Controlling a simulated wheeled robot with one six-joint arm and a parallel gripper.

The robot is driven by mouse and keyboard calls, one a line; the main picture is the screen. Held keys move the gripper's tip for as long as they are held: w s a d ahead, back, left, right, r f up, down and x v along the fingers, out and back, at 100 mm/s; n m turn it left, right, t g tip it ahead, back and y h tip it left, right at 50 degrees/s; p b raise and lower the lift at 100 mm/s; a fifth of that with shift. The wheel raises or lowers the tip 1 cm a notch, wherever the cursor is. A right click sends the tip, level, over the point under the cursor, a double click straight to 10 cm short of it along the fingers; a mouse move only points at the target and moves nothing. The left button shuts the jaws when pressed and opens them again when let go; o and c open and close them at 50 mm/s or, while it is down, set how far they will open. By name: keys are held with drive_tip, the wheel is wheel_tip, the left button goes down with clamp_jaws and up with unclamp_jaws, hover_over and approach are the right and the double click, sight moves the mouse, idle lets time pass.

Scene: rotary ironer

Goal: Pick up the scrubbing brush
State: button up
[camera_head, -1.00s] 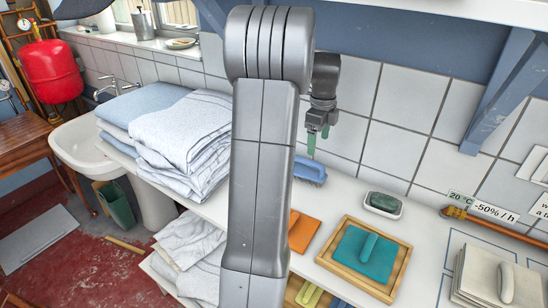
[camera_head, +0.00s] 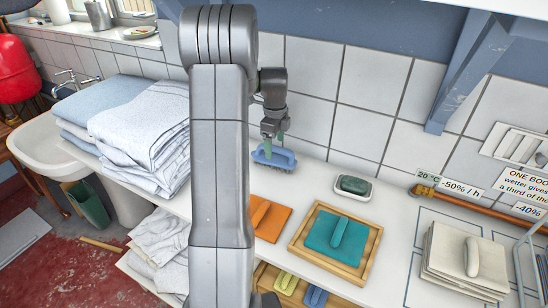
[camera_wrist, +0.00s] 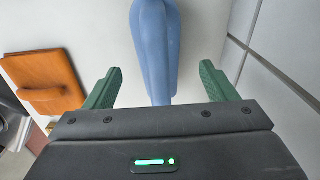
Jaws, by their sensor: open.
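The scrubbing brush (camera_head: 284,159) is blue with dark bristles. It stands on the white counter close to the tiled wall, partly hidden by my arm and gripper. My gripper (camera_head: 272,146) is open, with its green fingers down at the brush. In the wrist view the blue brush handle (camera_wrist: 157,45) runs between the two green fingers of my gripper (camera_wrist: 160,76).
An orange pad (camera_head: 270,220), a teal pad (camera_head: 340,236) on a wooden tray (camera_head: 362,272) and a green soap in a white dish (camera_head: 353,195) lie to the right. Folded linen (camera_head: 140,130) is stacked left. The tiled wall (camera_head: 370,85) is close behind.

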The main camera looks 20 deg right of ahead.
drive_tip(key=shift+a+f+p, duration=0.1)
drive_tip(key=shift+f+p, duration=0.4)
drive_tip(key=shift+f, duration=1.9)
drive_tip(key=c, duration=1.1)
drive_tip(key=shift+c, duration=0.2)
drive_tip(key=shift+r, duration=0.1)
wheel_tip(320, 180, up, 10)
drive_tip(key=shift+f+b, duration=0.1)
drive_tip(key=shift+b, duration=0.6)
